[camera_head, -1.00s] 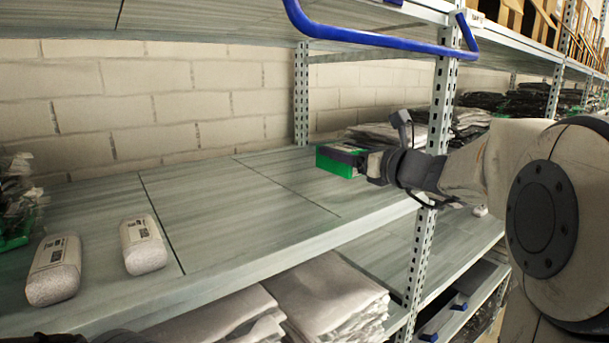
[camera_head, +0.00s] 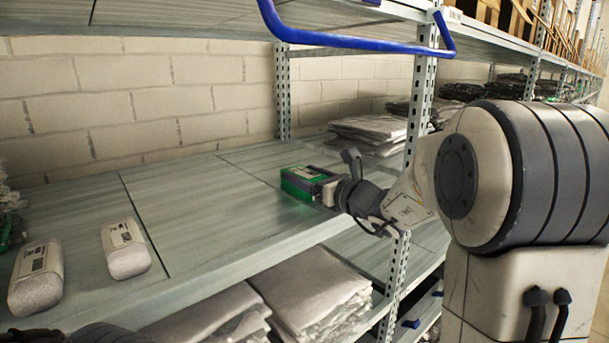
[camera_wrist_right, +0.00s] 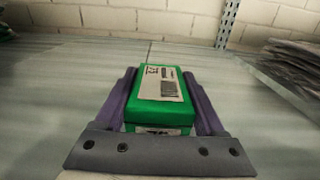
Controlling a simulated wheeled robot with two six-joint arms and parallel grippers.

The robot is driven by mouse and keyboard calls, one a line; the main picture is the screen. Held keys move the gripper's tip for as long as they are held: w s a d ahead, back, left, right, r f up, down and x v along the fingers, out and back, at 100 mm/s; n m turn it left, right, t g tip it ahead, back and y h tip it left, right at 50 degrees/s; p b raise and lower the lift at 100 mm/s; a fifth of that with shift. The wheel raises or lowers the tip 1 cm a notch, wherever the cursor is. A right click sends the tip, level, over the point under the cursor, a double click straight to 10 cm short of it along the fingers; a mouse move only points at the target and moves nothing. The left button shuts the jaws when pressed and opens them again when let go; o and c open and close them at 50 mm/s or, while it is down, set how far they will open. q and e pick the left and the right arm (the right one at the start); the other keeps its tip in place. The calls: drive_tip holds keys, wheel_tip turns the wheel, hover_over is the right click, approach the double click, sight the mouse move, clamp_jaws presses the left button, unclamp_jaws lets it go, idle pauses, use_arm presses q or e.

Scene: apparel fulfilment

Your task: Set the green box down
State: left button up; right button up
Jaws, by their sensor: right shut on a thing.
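The green box (camera_head: 303,181) has a pale label on top and is at the right part of the grey shelf (camera_head: 220,205). My right gripper (camera_head: 318,187) reaches in from the right and is shut on the box. In the right wrist view, the box (camera_wrist_right: 161,112) sits between the two fingers of the gripper (camera_wrist_right: 162,95), one along each side. The box is low over the shelf; I cannot tell whether its underside touches. My left gripper cannot be made out in the head view.
Two white wrapped packages (camera_head: 37,275) (camera_head: 125,248) lie at the shelf's left. Folded bagged garments (camera_head: 372,130) lie behind the box to the right. A perforated post (camera_head: 420,95) stands near my right arm, and a blue rail (camera_head: 350,40) hangs above. The shelf middle is clear.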

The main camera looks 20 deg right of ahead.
drive_tip(key=o, duration=1.3)
drive_tip(key=shift+f, duration=0.1)
drive_tip(key=shift+r+p, duration=0.3)
drive_tip(key=shift+p, duration=0.05)
drive_tip(key=b+v, duration=0.4)
drive_tip(key=v, duration=0.7)
drive_tip(key=shift+f, duration=0.15)
drive_tip(key=shift+s+d, duration=0.15)
drive_tip(key=shift+s, duration=0.35)
